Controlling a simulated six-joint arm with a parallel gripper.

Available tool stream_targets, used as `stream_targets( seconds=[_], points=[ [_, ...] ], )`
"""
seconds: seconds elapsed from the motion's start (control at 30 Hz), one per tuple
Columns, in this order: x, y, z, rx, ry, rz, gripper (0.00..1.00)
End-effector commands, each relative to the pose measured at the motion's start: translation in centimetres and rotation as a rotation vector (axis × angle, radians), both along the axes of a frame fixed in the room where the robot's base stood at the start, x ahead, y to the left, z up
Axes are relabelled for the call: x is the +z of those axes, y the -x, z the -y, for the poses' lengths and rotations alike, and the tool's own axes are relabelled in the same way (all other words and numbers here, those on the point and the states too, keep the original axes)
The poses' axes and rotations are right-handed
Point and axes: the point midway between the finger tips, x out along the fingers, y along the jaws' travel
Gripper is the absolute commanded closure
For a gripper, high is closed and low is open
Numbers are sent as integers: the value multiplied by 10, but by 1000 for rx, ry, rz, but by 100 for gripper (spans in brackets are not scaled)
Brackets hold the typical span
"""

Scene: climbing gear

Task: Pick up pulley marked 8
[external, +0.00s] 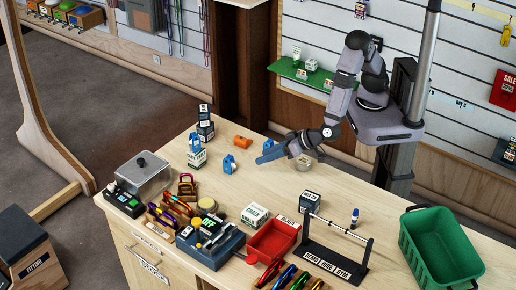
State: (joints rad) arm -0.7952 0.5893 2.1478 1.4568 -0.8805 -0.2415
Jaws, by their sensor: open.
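A blue pulley (229,163) stands upright on the wooden table, left of my gripper. An orange piece (242,142) lies behind the first blue pulley. The number marks are too small to read, so I cannot tell which one is marked 8. My gripper (262,158) is open and empty, reaching left above the table, with its fingertips a short way right of the first blue pulley and apart from it.
Dark stacked boxes (205,124) stand at the back left. The table around the first blue pulley is mostly clear.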

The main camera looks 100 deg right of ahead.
Motion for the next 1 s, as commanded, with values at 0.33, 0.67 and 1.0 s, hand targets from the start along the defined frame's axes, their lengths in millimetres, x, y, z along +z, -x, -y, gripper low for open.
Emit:
stream_targets(
  seconds=[0.33,0.67,1.0],
  points=[
    [-21,67,24,-267,295,104,54],
    [-18,78,32,-311,346,116,54],
    [-24,66,45,-309,344,115,54]
  ],
)
